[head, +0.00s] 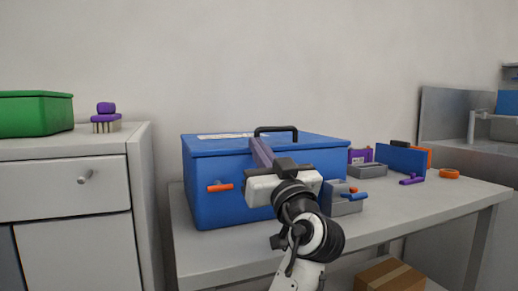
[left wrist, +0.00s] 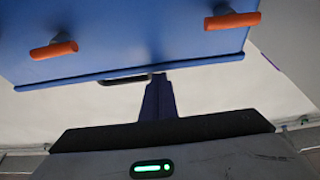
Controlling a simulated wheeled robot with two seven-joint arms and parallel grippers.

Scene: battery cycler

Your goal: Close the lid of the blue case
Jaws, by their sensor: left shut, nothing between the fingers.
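The blue case (head: 225,185) stands on the grey table in the head view. Its lid (head: 318,143) lies flat across the top and looks down; I cannot tell whether a thin gap remains. A black handle (head: 276,129) stands up at the lid. Orange latches show on the case front, one (head: 220,187) at the left; two show in the left wrist view (left wrist: 233,20). My left gripper (head: 259,145) is shut and empty, its fingers pointing at the lid's front edge; they show in the left wrist view (left wrist: 158,80). I cannot tell if they touch. My right gripper is not in view.
A grey box with a blue lever (head: 346,203) stands right of the case. Behind it are a purple item (head: 361,155), a grey block and a blue panel (head: 400,158). An orange ring (head: 449,173) lies farther right. A cabinet (head: 75,188) with a green bin stands left.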

